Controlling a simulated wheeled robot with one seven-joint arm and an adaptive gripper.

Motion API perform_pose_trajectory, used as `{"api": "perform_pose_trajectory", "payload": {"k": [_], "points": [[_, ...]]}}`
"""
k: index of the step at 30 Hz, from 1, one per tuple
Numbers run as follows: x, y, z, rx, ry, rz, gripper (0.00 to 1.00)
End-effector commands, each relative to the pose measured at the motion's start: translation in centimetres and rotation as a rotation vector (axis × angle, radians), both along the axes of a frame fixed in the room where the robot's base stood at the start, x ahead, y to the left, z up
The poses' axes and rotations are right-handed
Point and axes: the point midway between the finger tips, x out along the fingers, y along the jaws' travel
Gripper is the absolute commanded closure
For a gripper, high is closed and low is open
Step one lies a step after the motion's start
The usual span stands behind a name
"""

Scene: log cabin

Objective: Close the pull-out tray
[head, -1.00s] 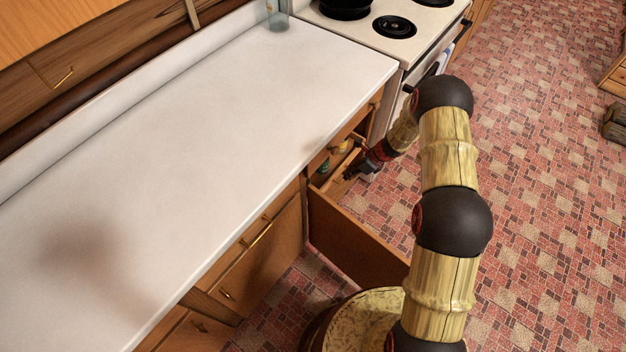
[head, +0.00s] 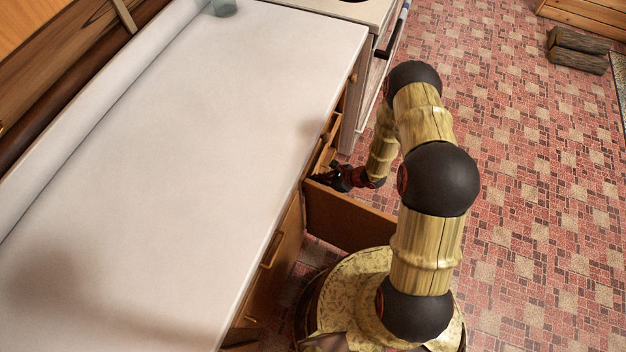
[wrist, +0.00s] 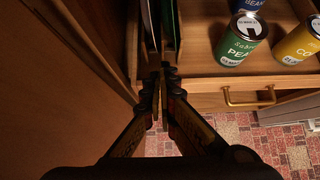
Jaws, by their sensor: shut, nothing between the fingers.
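The pull-out tray (wrist: 205,72) is a wooden tray with a brass handle (wrist: 249,101) on its front. It stands out at least partly, with its inside open to view from above. A green peas can (wrist: 238,42), a yellow can (wrist: 300,42) and a blue can (wrist: 250,5) stand in it. In the head view the counter and my arm hide most of the tray (head: 325,150). My gripper (wrist: 165,72) is shut and empty, its tips close to the tray's front at the left, left of the handle. I cannot tell whether they touch. It also shows in the head view (head: 316,180).
Thin upright sheets (wrist: 160,25) stand left of the cans. The white counter (head: 190,150) overhangs the cabinets.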

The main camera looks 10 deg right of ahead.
Motion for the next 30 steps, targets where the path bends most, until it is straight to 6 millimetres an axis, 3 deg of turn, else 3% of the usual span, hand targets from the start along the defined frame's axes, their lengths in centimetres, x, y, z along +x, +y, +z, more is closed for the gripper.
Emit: {"api": "perform_pose_trajectory", "payload": {"k": [6,12,30], "points": [[1.5,2.5,-3.1,-0.001,0.001,0.004,1.0],[2.7,4.2,-4.8,0.0,0.001,0.002,1.0],[3.2,4.8,-5.3,0.001,0.001,0.001,1.0]]}}
